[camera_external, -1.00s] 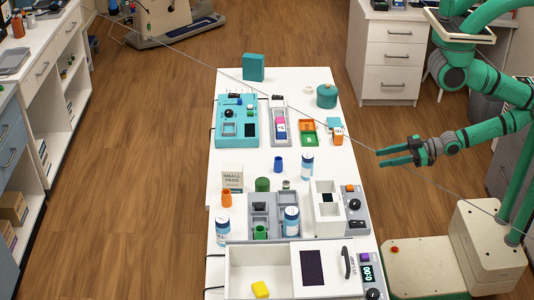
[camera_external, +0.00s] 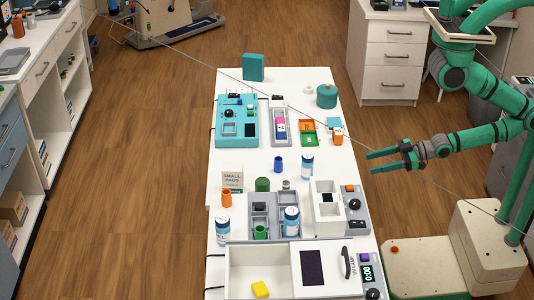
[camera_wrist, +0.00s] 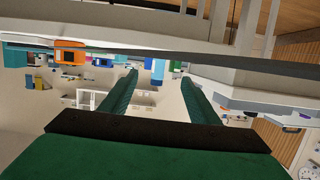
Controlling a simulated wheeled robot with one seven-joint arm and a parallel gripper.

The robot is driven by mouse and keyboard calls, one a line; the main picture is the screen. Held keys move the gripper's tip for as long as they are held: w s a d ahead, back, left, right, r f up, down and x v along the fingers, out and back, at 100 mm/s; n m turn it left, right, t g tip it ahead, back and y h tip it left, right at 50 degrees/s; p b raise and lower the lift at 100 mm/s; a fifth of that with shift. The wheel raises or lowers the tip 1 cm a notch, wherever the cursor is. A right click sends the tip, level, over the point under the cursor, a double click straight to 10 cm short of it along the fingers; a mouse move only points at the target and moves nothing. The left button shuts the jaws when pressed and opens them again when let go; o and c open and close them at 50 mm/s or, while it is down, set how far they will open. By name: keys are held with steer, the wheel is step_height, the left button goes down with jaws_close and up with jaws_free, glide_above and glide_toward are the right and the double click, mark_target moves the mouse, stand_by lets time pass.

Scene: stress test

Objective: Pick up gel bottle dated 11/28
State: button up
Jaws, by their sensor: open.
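Three white bottles with blue labels stand upright on the white table: one near the middle right (camera_external: 307,165), one in the grey tray (camera_external: 291,220), and one at the left edge (camera_external: 222,231). Their dates are too small to read, so I cannot tell which is 11/28. My gripper (camera_external: 370,162) is open and empty, right of the table and level with the middle bottle. In the wrist view, my open fingers (camera_wrist: 158,77) point toward a small blue-and-white upright thing (camera_wrist: 158,69), perhaps a bottle.
A dark blue cup (camera_external: 278,164), an orange cup (camera_external: 226,198) and a green cup (camera_external: 262,184) stand near the bottles. A grey and white device (camera_external: 328,224) stands at the table's right edge. A white open box (camera_external: 256,262) fills the front. A teal device (camera_external: 236,128) is farther back.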

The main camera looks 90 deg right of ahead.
steer(key=shift+g, duration=0.3)
steer(key=w, duration=0.3)
steer(key=w+a, duration=0.1)
steer(key=w, duration=0.6)
steer(key=shift+w+a+f, duration=0.1)
steer(key=shift+a+f, duration=0.15)
steer(key=shift+a, duration=0.1)
steer(key=m+h, duration=0.1)
glide_toward(312, 166)
steer(key=shift+g, duration=0.4)
steer(key=x, duration=0.2)
steer(key=d+x, duration=0.1)
steer(key=x, duration=0.1)
steer(key=shift+w+f, duration=0.25)
steer(key=x, duration=0.5)
steer(key=shift+w, duration=0.25)
steer(key=shift+d+r+x, duration=0.1)
steer(key=shift+d+x, duration=0.1)
steer(key=shift+x, duration=1.15)
steer(key=shift+d+r+x, duration=0.1)
steer(key=shift+d+x, duration=0.05)
steer(key=shift+x, duration=1.2)
steer(key=shift+w, duration=0.1)
steer(key=c, duration=1.2)
steer(key=shift+r, duration=0.15)
